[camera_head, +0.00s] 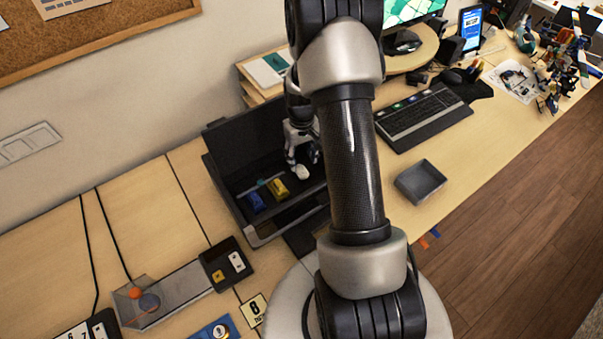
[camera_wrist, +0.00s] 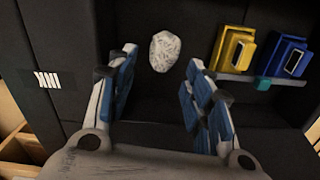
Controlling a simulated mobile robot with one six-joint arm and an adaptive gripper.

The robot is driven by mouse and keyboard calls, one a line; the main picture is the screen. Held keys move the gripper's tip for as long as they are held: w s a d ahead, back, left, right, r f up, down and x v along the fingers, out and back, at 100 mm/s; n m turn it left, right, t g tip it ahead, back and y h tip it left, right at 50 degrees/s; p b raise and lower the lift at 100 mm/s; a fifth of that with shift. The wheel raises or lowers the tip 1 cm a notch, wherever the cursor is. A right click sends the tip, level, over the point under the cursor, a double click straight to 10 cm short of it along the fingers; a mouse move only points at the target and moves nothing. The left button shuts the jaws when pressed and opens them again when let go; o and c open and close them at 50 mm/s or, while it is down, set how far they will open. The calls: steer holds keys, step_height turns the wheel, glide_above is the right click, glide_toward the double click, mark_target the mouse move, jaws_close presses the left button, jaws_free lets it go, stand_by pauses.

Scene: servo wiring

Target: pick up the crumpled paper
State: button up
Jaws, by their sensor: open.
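The crumpled paper (camera_wrist: 165,51) is a small white ball on the dark floor of an open black case (camera_head: 231,152). In the head view the paper (camera_head: 302,171) lies just below my gripper (camera_head: 303,150). In the wrist view my gripper (camera_wrist: 162,75) is open, with blue-padded fingers spread wide. The paper shows between and just beyond the fingertips, apart from both. Nothing is between the jaws. My arm hides the right part of the case in the head view.
A yellow servo (camera_wrist: 233,50) and a blue servo (camera_wrist: 286,57) sit right of the paper in the wrist view, by a grey strip with a teal piece (camera_wrist: 263,83). In the head view a grey tray (camera_head: 420,181) and a keyboard (camera_head: 423,115) stand right of my arm.

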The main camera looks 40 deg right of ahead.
mark_target(302, 169)
steer(key=f, duration=0.2)
steer(key=f+b, duration=0.1)
steer(key=f, duration=0.2)
steer(key=shift+s+a+f+b, duration=0.25)
steer(key=shift+s+f+b, duration=0.1)
steer(key=shift+b, duration=0.05)
steer(key=shift+r, duration=0.1)
steer(key=c, duration=0.5)
